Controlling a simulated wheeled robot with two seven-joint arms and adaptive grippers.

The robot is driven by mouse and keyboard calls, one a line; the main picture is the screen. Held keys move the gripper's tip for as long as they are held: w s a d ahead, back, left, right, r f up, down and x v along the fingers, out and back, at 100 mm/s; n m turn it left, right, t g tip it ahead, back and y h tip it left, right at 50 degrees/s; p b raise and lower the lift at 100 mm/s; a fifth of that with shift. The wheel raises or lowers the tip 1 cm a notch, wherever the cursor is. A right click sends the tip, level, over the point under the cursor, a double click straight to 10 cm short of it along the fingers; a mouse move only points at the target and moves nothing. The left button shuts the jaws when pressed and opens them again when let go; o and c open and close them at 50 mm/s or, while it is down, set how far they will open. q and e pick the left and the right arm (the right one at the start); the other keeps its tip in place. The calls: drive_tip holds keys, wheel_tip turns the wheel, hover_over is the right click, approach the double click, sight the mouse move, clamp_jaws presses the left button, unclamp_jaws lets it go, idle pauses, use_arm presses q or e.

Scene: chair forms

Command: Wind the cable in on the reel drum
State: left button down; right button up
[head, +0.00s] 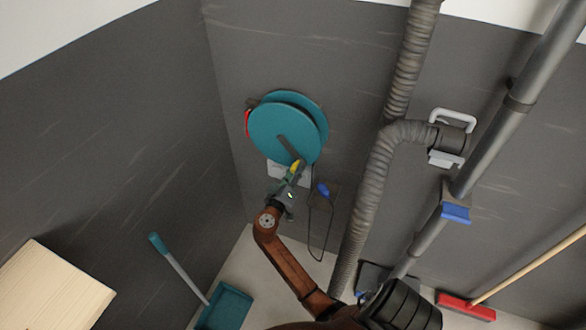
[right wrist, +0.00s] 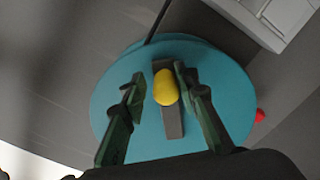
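The teal reel drum (head: 270,135) is mounted on the dark wall and also fills the middle of the right wrist view (right wrist: 225,90). A grey crank arm (right wrist: 171,123) lies across its face and carries a yellow knob (right wrist: 165,88), which also shows in the head view (head: 295,166). My right gripper (right wrist: 160,88) is open, with a finger on each side of the knob. The right finger is close to the knob; a gap shows on the left. A dark cable (head: 310,228) hangs in a loop below the drum, near a blue plug (head: 323,189). My left gripper is not in view.
A ribbed grey hose (head: 372,180) runs down the wall right of the reel. A teal dustpan (head: 228,306), a red broom head (head: 466,306) and a pale wooden board (head: 45,285) stand lower down. A white-handled fitting (head: 452,120) is at the right.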

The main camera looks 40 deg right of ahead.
drive_tip(key=shift+s+d+r, duration=0.25)
drive_tip(key=shift+s+r, duration=0.4)
drive_tip(key=shift+r, duration=0.3)
drive_tip(key=shift+f, duration=0.1)
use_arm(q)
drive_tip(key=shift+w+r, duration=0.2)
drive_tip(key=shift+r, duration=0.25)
use_arm(e)
drive_tip(key=shift+f, duration=0.1)
